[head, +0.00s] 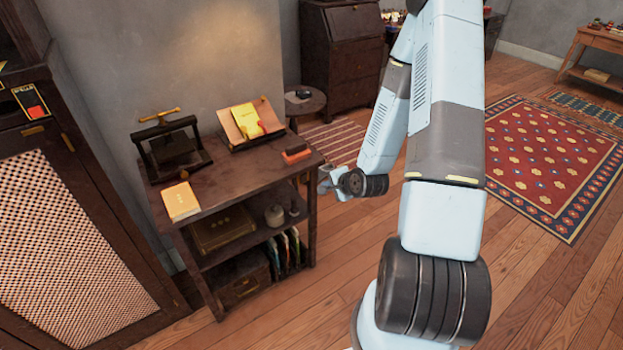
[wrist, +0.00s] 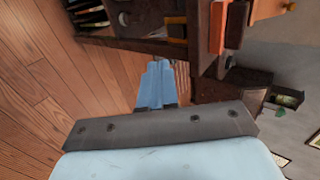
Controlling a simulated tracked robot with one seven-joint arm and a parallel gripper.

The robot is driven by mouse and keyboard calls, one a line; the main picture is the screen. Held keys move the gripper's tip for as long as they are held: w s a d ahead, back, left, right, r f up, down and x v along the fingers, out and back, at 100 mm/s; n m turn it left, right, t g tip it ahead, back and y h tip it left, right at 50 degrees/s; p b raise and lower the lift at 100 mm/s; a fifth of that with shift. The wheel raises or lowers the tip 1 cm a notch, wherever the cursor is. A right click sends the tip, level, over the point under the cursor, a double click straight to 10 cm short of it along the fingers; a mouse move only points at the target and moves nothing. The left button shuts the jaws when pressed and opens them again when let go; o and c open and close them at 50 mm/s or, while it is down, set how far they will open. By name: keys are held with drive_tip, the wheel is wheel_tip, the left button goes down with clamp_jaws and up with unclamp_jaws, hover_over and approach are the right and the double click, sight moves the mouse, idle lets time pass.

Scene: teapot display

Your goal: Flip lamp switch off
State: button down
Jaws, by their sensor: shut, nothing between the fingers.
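I cannot make out a lamp or a lamp switch in either view. A warm glow lies on the wall (head: 215,45) above the dark wooden shelf table. My gripper (head: 325,182) hangs just off the right end of that table, below its top, and is shut and empty. In the wrist view, its light blue fingers (wrist: 157,85) lie together, pointing toward the dark furniture.
The shelf table (head: 215,187) carries a press (head: 172,148), a book stand (head: 232,135), a red block (head: 296,156) and a yellow book (head: 181,202). A small round table (head: 312,105) stands behind. The wooden floor (head: 345,245) is clear.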

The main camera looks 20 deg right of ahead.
drive_tip(key=shift+w, duration=0.1)
approach(304, 178)
drive_tip(key=s+f+x, duration=0.1)
drive_tip(key=x, duration=0.4)
drive_tip(key=shift+w+a, duration=0.25)
drive_tip(key=shift+w, duration=0.6)
drive_tip(key=shift+w+d, duration=0.1)
drive_tip(key=shift+d, duration=0.05)
drive_tip(key=shift+w+r, duration=0.1)
drive_tip(key=shift+a, duration=0.2)
drive_tip(key=shift+r, duration=0.15)
